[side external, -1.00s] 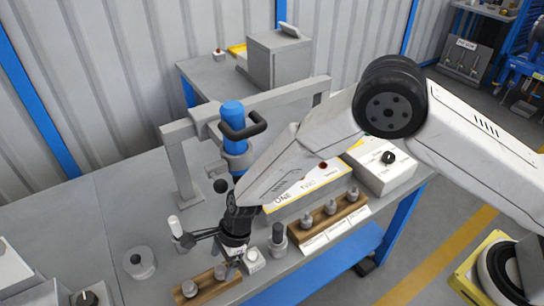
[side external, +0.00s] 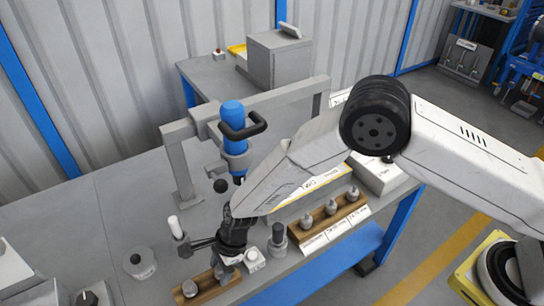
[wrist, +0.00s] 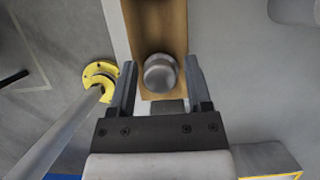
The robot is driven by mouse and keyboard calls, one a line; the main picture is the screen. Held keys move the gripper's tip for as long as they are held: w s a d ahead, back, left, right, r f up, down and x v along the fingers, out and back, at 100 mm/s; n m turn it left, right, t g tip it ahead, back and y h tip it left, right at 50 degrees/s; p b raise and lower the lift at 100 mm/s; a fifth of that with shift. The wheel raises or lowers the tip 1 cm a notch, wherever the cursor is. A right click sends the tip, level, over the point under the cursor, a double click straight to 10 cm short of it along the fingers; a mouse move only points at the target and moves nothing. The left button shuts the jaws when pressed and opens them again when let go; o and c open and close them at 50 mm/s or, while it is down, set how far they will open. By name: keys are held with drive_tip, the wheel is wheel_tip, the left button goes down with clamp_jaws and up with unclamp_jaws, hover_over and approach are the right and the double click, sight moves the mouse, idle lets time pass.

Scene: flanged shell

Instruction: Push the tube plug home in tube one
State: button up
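My gripper (side external: 228,264) is low over the front wooden rack (side external: 208,296) in the side view. In the wrist view my gripper (wrist: 160,90) is open, with one finger on each side of a grey round-topped plug (wrist: 160,73). Gaps show between the plug and both fingers. That plug stands in the wooden rack (wrist: 156,25). I cannot tell which plug is the tube plug. Tube one cannot be made out; my arm covers much of the white and yellow panel (side external: 318,187).
A second wooden rack (side external: 333,222) with several grey plugs stands to the right. A dark-topped post (side external: 278,240) and a white button box (side external: 254,260) stand close to my gripper. A grey cylinder (side external: 140,264) is at left. A blue-handled press (side external: 233,125) rises behind.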

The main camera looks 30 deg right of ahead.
clamp_jaws()
drive_tip(key=shift+r, duration=0.25)
drive_tip(key=shift+r, duration=0.9)
drive_tip(key=s+d+r, duration=0.8)
drive_tip(key=s+r, duration=0.2)
drive_tip(key=s, duration=0.1)
drive_tip(key=shift+s+r, duration=0.2)
drive_tip(key=shift+r, duration=0.2)
